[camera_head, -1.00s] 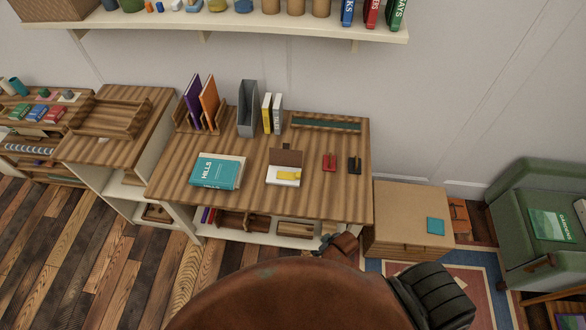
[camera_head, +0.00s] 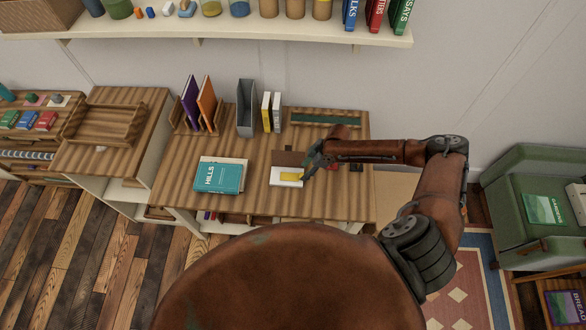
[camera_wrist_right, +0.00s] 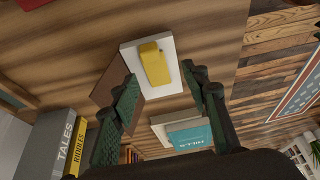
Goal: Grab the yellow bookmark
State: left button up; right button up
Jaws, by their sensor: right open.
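The yellow bookmark (camera_head: 291,177) lies on the white page of an open brown-covered notebook (camera_head: 279,183) on the desk. In the right wrist view the bookmark (camera_wrist_right: 155,64) looks like a flat yellow block on the white page (camera_wrist_right: 130,52). My right gripper (camera_head: 309,173) is at the notebook's right side, close to the bookmark. In the wrist view its two dark green fingers (camera_wrist_right: 160,74) are spread apart with nothing between them, and the bookmark shows just beyond the tips. I cannot tell its exact height above the page. My left gripper is not in view.
A teal book (camera_head: 219,177) lies left of the notebook. A grey file holder (camera_head: 246,108), a yellow book and a grey book stand behind. My right forearm covers the desk's right part. A shelf (camera_head: 230,27) runs above. The desk's front strip is clear.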

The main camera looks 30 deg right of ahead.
aim_at(302, 175)
jog(key=shift+w+d+f+p, duration=0.2)
jog(key=shift+w+f, duration=0.1)
jog(key=shift+f, duration=0.3)
jog(key=shift+w+d+f+p, duration=0.15)
jog(key=shift+w+f, duration=0.1)
jog(key=shift+f, duration=0.3)
jog(key=x, duration=0.3)
jog(key=shift+s+f+p, duration=0.1)
jog(key=shift+f+p, duration=0.15)
jog(key=shift+p, duration=0.1)
jog(key=shift+a+f, duration=0.1)
jog(key=shift+f, duration=0.35)
jog(key=c, duration=0.6)
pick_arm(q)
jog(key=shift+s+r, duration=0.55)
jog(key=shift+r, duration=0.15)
pick_arm(e)
jog(key=c, duration=0.4)
jog(key=shift+c, duration=0.2)
